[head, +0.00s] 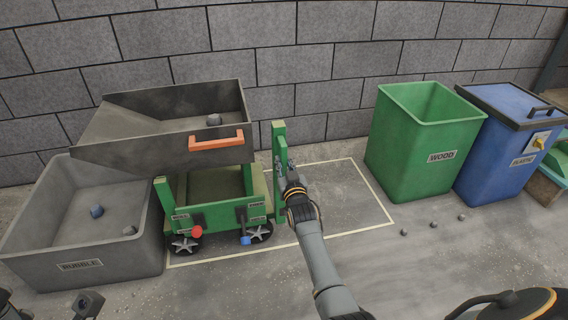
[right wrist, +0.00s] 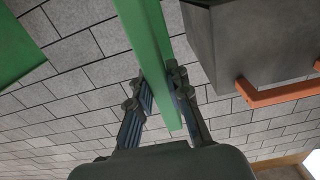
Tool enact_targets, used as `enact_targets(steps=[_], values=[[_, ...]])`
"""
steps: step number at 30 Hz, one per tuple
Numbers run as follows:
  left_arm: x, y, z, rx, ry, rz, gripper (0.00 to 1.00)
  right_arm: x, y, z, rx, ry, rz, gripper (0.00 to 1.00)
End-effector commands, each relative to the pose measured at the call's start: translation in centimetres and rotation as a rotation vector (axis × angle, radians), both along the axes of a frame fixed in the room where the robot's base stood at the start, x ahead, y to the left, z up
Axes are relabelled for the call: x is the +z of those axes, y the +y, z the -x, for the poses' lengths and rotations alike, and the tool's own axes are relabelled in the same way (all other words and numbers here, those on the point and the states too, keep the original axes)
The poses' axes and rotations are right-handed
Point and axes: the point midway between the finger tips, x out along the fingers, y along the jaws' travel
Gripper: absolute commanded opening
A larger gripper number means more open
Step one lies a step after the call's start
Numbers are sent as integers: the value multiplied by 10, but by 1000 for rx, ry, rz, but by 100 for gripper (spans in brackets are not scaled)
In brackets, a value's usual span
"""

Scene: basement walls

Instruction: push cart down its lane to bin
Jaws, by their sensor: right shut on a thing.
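The cart (head: 222,212) has a green frame, small wheels and a grey hopper (head: 165,150) with an orange handle (head: 216,139). The hopper tilts left over the grey bin labelled RUBBLE (head: 80,266), and a grey lump (head: 214,120) lies in it. My right gripper (head: 287,170) is shut on the green upright post (head: 279,145) at the cart's right end. In the right wrist view its fingers (right wrist: 160,88) lie on both sides of the post (right wrist: 150,40). A dark part of my left gripper (head: 86,303) shows at the bottom left; its jaws are unclear.
Pale lines mark the lane (head: 345,200) on the floor, clear right of the cart. A red knob (head: 197,232) and a blue knob (head: 246,240) are on the cart's front. The green WOOD bin (head: 408,150) and blue PLASTIC bin (head: 492,155) stand right. Small stones (head: 433,225) lie before them.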

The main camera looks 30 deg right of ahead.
Motion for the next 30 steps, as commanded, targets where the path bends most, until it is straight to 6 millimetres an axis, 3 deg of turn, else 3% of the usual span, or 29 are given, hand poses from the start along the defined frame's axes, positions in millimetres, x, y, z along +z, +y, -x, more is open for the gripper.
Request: enact_targets(steps=[1, 2, 5, 6, 14, 19, 30], values=[[0, 0, 0, 0, 1, 0, 40, 0, 5, -1, 7, -1, -2, 0], [0, 0, 0, 0, 2, -1, 40, 0, 5, -1, 7, -1, -2, 20], [-1, 0, 0, 0, 3, 0, 40, 0, 5, -1, 7, -1, -2, 40], [-1, 0, 0, -1, 4, 0, 40, 0, 5, -1, 7, -1, -2, 42], [-3, 0, -3, 2, 15, 0, 40, 0, 3, 0, 4, 0, -1, 42], [-2, 0, -2, 2, 12, 0, 40, -1, 6, 11, 4, 0, 0, 42], [-1, 0, -1, 1, 6, 0, 40, -1, 24, 82, 6, -1, -3, 42]])
